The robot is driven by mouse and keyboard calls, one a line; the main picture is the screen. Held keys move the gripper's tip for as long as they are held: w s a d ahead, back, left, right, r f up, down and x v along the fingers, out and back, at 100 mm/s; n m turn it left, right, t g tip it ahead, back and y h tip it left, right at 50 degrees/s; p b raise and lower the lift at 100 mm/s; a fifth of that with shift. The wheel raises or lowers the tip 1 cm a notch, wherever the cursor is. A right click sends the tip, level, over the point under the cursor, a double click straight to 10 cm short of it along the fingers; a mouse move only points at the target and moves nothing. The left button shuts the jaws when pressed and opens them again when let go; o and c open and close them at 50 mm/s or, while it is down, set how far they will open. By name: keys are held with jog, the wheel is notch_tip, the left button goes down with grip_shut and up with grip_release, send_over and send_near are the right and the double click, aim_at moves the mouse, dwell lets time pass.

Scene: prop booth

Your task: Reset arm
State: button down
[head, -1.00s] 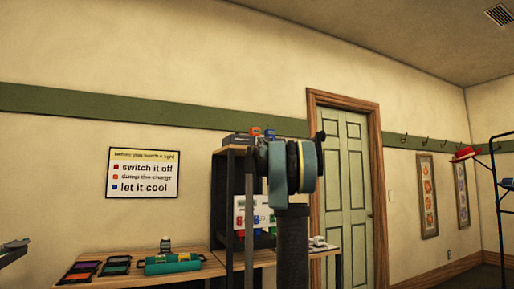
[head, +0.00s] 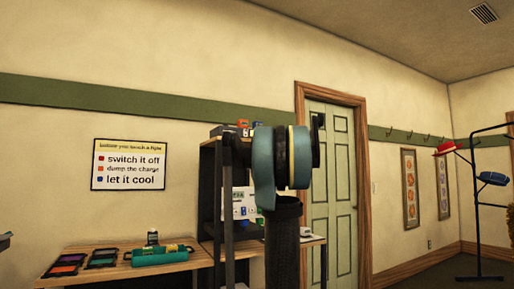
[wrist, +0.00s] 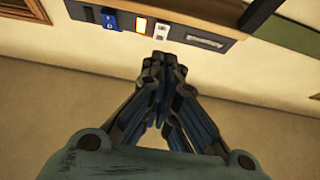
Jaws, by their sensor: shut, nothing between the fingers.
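My arm (head: 282,165) stands upright in the middle of the head view, with its teal and black joint in front of the dark shelf unit and the door's left edge. The gripper itself cannot be made out in the head view. In the wrist view my gripper (wrist: 162,62) is shut, its fingertips together with nothing between them. The fingertips appear just below a dark panel (wrist: 190,38) with a blue switch, a lit orange square and a white socket. I cannot tell the gap between them.
A dark shelf unit (head: 207,190) stands behind my arm. A door (head: 330,180) and a coat stand (head: 475,210) with hats are to the right.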

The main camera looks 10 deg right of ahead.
dwell(0.4)
jog(key=s+f+m+g+h, duration=0.2)
jog(key=s+f+g+h, duration=0.3)
jog(key=f, duration=0.7)
jog(key=s+f+m+g+h, duration=0.2)
jog(key=s+f, duration=0.4)
jog(key=f, duration=0.6)
jog(key=s+f+m+g+h, duration=0.2)
jog(key=s+f+g+h, duration=0.3)
jog(key=f, duration=0.7)
jog(key=s+a+f+n+g+y, duration=0.1)
jog(key=s+a+f+g+y, duration=0.2)
jog(key=s+f, duration=1.2)
jog(key=s+a+f+n+g+y, duration=0.2)
jog(key=s+a+f+g, duration=0.4)
jog(key=s+f, duration=0.9)
jog(key=shift+s+a+g+y, duration=0.3)
jog(key=shift+s+a+y, duration=0.2)
jog(key=shift+a, duration=0.55)
jog(key=shift+w+f, duration=0.25)
jog(key=shift+w, duration=0.2)
